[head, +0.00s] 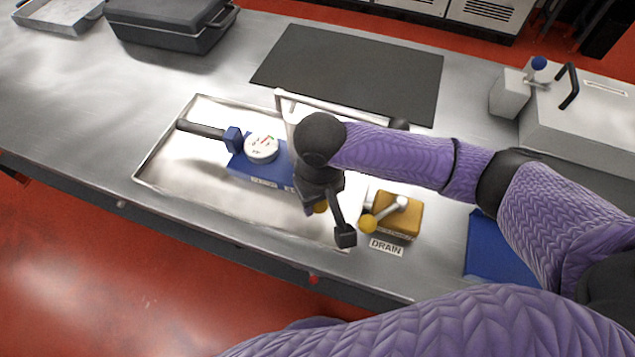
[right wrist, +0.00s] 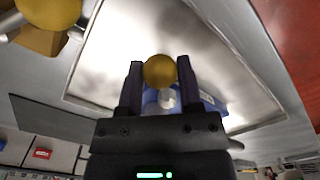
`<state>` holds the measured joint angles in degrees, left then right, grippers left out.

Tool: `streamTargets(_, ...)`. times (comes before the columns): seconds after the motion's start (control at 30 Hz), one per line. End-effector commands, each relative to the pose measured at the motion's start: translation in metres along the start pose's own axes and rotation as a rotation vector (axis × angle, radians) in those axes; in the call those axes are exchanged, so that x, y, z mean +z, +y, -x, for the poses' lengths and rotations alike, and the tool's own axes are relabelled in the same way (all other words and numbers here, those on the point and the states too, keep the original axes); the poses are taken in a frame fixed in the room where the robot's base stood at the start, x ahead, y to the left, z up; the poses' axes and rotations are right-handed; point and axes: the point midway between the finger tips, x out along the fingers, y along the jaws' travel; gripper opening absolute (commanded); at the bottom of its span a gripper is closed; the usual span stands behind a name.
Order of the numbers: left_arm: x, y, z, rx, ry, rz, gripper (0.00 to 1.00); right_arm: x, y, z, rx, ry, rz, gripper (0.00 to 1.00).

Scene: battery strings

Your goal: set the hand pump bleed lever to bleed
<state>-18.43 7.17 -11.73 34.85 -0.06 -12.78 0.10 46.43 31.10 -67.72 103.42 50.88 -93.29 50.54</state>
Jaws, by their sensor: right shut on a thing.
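The blue hand pump (head: 258,172) sits in a shallow metal tray (head: 165,180), with a round white gauge (head: 262,147) on top and a dark handle (head: 200,129) reaching left. The yellow ball knob of its bleed lever (head: 320,207) shows at the pump's right end, partly behind my right gripper (head: 328,214). In the right wrist view the knob (right wrist: 159,71) is between the two fingers of my right gripper (right wrist: 159,80), which is shut on it. The lever's shaft and markings are mostly hidden by the gripper. My left gripper is not in view.
A brown drain valve (head: 405,219) with its own yellow knob (head: 368,224) stands just right of my gripper, behind a DRAIN label (head: 386,247). A dark mat (head: 350,72) lies behind the tray. A black case (head: 172,25) stands at back left, a grey box (head: 585,115) at right.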

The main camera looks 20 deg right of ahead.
Motion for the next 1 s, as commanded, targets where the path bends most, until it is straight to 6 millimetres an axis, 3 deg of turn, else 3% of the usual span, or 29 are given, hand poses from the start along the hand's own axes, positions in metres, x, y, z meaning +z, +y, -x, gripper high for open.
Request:
streamTargets(0.43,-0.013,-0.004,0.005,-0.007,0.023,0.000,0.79,0.000,-0.003,0.000,0.000,0.002,-0.038,0.00)
streamTargets(1.0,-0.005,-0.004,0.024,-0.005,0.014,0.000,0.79,-0.001,-0.012,0.002,-0.001,0.001,-0.161,0.00)
